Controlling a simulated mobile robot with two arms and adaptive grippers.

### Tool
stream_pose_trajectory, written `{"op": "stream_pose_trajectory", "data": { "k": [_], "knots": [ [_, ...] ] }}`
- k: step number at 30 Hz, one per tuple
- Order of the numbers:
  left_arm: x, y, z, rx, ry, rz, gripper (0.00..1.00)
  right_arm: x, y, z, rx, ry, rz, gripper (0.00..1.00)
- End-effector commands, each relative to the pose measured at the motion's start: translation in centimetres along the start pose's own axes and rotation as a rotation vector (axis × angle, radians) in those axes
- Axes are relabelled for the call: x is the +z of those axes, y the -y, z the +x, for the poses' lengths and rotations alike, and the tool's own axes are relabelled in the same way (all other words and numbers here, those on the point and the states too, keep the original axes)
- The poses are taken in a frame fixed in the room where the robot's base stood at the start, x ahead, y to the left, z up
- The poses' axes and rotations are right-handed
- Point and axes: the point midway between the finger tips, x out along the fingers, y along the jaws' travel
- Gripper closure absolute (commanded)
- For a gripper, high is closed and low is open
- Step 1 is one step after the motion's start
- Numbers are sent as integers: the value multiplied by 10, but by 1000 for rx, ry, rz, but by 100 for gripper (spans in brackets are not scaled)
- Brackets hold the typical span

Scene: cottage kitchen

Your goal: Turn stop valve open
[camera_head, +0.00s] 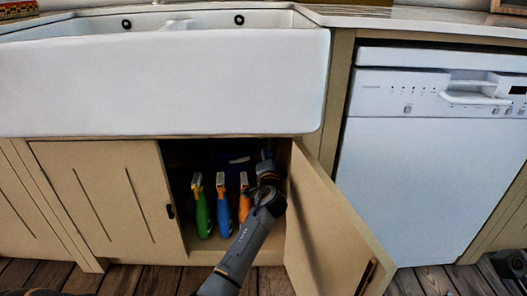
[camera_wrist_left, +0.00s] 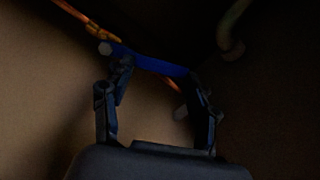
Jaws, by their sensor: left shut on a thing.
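The stop valve's blue handle (camera_wrist_left: 150,63) shows in the left wrist view, set on a copper-coloured pipe (camera_wrist_left: 88,24) in the dark cabinet. My left gripper (camera_wrist_left: 160,80) has its two fingers on either side of the blue handle and is shut on it. In the head view my left gripper (camera_head: 267,170) reaches into the right part of the open sink cabinet, and the valve there is mostly hidden by the gripper and shadow. How far the handle is turned is hard to tell. I do not make out my right gripper.
Green (camera_head: 202,211), blue (camera_head: 223,210) and orange (camera_head: 244,200) bottles stand left of my gripper. The open cabinet door (camera_head: 335,230) is close on the right. The white sink (camera_head: 165,85) overhangs above. A pale pipe (camera_wrist_left: 233,30) runs at upper right in the wrist view.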

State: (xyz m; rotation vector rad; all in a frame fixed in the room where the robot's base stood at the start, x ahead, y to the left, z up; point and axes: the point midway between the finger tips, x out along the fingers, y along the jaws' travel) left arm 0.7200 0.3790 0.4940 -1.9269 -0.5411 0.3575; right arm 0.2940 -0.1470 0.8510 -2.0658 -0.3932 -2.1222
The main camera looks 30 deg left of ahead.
Motion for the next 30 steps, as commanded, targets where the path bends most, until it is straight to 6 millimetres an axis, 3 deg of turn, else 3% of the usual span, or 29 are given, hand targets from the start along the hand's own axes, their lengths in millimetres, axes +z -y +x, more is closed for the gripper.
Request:
{"op": "stream_pose_trajectory", "data": {
  "k": [1,12,29,30],
  "knots": [
    [-2,12,4,-17,2,36,98,1,0,1,3,9,1,100],
    [-13,7,4,-17,2,205,98,2,-1,-5,13,35,5,100],
    [-15,6,4,-17,2,237,98,2,-1,-6,15,34,6,100],
    [-15,6,4,-17,2,237,39,2,-1,-6,15,34,6,100]
  ]
}}
